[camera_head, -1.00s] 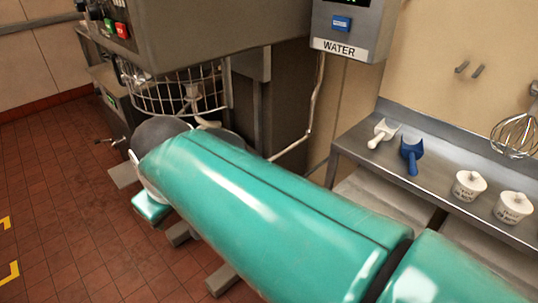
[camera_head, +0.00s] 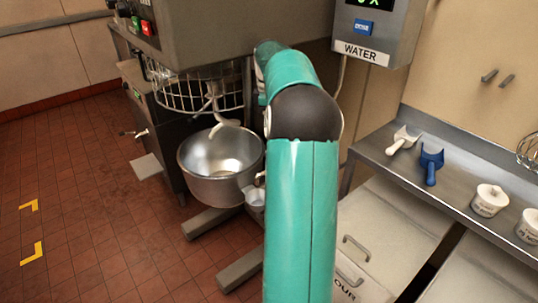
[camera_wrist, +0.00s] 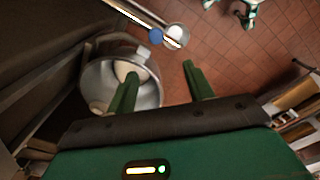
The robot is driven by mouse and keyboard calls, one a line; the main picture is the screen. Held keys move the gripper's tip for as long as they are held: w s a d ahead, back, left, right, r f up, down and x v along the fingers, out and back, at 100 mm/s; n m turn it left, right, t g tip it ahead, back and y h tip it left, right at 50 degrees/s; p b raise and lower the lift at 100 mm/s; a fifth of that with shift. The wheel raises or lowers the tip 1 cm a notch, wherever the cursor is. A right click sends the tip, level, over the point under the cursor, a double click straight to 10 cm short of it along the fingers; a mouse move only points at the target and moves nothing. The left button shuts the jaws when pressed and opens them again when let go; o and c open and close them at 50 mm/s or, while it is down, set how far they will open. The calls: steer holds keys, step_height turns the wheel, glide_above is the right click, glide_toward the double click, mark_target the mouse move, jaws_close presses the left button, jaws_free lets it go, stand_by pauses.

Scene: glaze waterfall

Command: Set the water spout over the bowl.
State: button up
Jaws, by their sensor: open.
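The steel bowl (camera_head: 205,184) stands under the mixer's dough hook, open side up. It also shows in the wrist view (camera_wrist: 149,91), left of centre, with its rim partly behind my left finger. My gripper (camera_wrist: 160,70) is open and empty, its two green fingers apart, the left one overlapping the bowl in the picture. A shiny metal pipe (camera_wrist: 139,14), possibly the water spout, runs down from the top of the wrist view and ends near a blue part (camera_wrist: 156,36), above the fingertips and beside the bowl. In the head view, my arm hides the gripper and the spout.
A small metal cup (camera_head: 255,197) is beside the bowl. The mixer's wire guard (camera_head: 195,92) is above the bowl. The water panel (camera_head: 370,32) hangs on the wall. A steel shelf (camera_head: 405,168) at right holds scoops and tubs.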

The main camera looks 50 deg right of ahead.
steer(key=f, duration=0.4)
steer(key=d+f, duration=0.1)
steer(key=f, duration=0.9)
steer(key=shift+s+d+f, duration=0.15)
steer(key=shift+s+f, duration=0.1)
